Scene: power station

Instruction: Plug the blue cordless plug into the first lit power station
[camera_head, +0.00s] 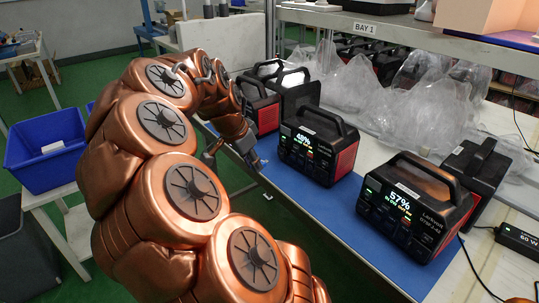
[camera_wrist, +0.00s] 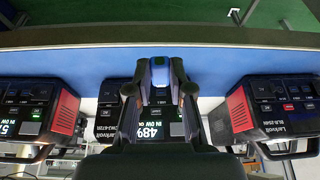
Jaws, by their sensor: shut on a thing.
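My gripper (camera_head: 252,160) is shut on the blue plug (camera_wrist: 159,68), seen between its two fingers in the wrist view (camera_wrist: 160,88). In the head view the plug is too small to make out clearly. The lit power station reading about 48% (camera_head: 318,147) stands just right of my gripper, its socket front facing the table's near edge. It also shows, upside down, behind my gripper in the wrist view (camera_wrist: 115,122). I cannot tell whether the plug touches it. A second lit power station, reading 57% (camera_head: 408,207), stands nearer the camera.
Dark, unlit power stations (camera_head: 262,108) stand farther along the table, and another (camera_head: 475,178) is behind the 57% one. A blue mat (camera_head: 350,232) leaves a clear strip before the stations. Plastic wrap (camera_head: 440,110) lies behind. A black adapter (camera_head: 519,241) and cables are at right.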

